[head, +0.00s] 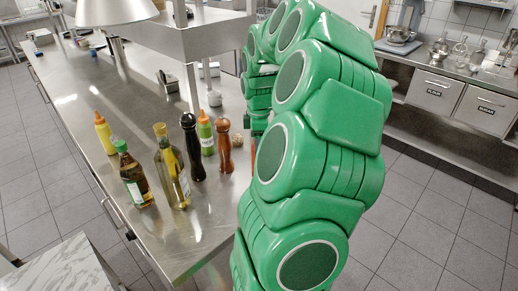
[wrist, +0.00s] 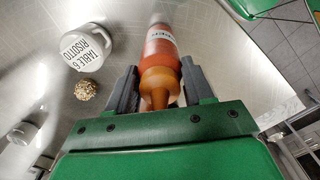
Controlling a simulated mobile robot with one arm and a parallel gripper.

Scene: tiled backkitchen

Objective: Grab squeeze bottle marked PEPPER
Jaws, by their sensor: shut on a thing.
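A red squeeze bottle (wrist: 161,55) with an orange cap and a white label is between the fingers of my gripper (wrist: 158,82) in the wrist view. The dark fingers are closed against its sides near the cap. The label is small and turned, so I cannot read it fully. In the head view my green arm hides most of the gripper, and only a sliver of the red bottle (head: 254,152) shows beside the wooden mill.
On the steel counter (head: 85,85) stand a yellow squeeze bottle (head: 105,133), a green one (head: 206,135), a black mill (head: 192,150), a wooden mill (head: 225,150) and glass bottles (head: 172,175). A white container (wrist: 88,48) reads TABLE 6 RISOTTO. A speckled ball (wrist: 86,90) lies nearby.

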